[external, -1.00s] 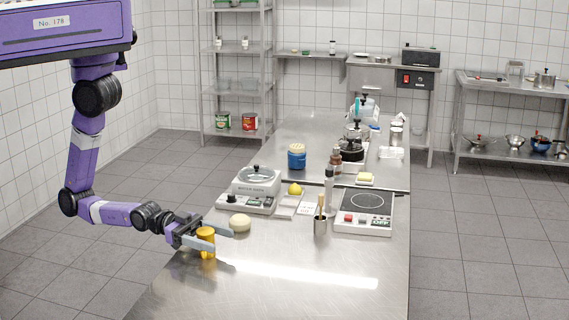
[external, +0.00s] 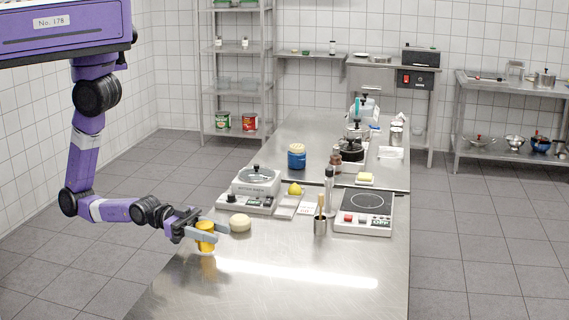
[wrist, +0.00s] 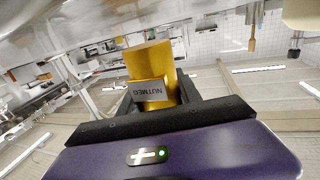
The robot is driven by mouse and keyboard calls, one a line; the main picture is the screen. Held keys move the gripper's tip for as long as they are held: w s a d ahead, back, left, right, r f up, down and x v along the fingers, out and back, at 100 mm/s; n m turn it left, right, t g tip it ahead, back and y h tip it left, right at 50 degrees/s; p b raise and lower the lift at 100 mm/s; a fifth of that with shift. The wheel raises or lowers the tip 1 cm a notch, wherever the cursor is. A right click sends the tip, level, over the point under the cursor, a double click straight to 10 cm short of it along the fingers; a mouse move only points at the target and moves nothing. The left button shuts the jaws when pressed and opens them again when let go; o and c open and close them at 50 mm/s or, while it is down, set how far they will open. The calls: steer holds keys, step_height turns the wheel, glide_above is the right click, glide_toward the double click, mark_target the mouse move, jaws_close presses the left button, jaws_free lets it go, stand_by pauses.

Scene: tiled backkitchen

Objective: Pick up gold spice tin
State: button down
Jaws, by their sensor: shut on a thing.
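The gold spice tin (external: 205,231) is a yellow-gold cylinder, held at the near left edge of the steel table. In the wrist view the tin (wrist: 151,62) fills the space between my fingers, and its label reads NUTMEG upside down. My gripper (external: 210,233) is shut on the tin, with one finger on each side. The tin appears slightly above the tabletop, with a faint yellow reflection below it.
A pale round bun-like thing (external: 240,222) lies just right of my gripper. The near tabletop is clear.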

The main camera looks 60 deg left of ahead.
step_height(320, 180, up, 18)
steer(key=p, duration=0.5)
